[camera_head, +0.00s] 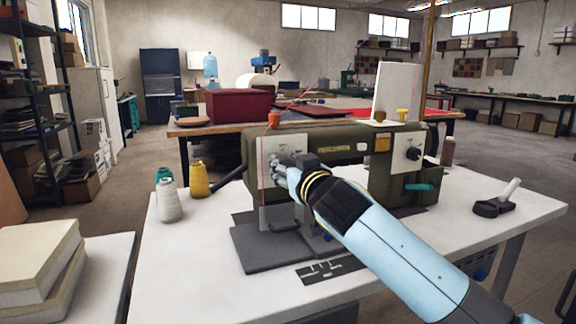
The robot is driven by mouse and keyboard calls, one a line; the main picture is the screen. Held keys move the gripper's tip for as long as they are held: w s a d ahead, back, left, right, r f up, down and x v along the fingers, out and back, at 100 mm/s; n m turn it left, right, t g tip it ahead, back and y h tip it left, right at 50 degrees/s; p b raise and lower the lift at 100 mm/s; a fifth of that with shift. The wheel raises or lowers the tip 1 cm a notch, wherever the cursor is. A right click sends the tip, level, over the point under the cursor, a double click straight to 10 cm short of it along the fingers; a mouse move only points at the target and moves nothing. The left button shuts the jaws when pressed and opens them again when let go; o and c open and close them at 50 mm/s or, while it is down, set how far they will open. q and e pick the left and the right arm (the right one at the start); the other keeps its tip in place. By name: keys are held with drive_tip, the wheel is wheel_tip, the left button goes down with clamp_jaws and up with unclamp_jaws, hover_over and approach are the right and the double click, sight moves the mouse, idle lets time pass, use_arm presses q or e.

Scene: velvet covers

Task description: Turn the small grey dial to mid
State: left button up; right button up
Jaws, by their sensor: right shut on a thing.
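The olive sewing machine (345,146) stands on a white table. My right arm reaches in from the lower right, and my right gripper (283,164) is at the pale plate (264,184) on the machine's left end. Its fingers are shut on the small grey dial there; the fingers hide the dial, so its setting cannot be read. A larger dark knob (413,154) sits on a pale panel at the machine's right end, away from the gripper. My left gripper is not in view.
Thread cones, a white one (169,203) and a yellow one (199,181), stand left of the machine. A black holder (492,207) lies on the right of the table. Stacked cream blocks (38,268) sit at the lower left. The table's front left is clear.

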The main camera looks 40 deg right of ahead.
clamp_jaws()
drive_tip(key=shift+n, duration=0.3)
drive_tip(key=n+p, duration=0.2)
drive_tip(key=n, duration=0.2)
drive_tip(key=shift+r+p, duration=0.15)
drive_tip(key=shift+p, duration=0.2)
drive_tip(key=n+p, duration=0.1)
drive_tip(key=n, duration=0.2)
drive_tip(key=shift+n, duration=0.4)
drive_tip(key=shift+f+n+p, duration=0.2)
drive_tip(key=shift+n+p, duration=0.55)
drive_tip(key=shift+n, duration=0.85)
drive_tip(key=o, duration=0.9)
unclamp_jaws()
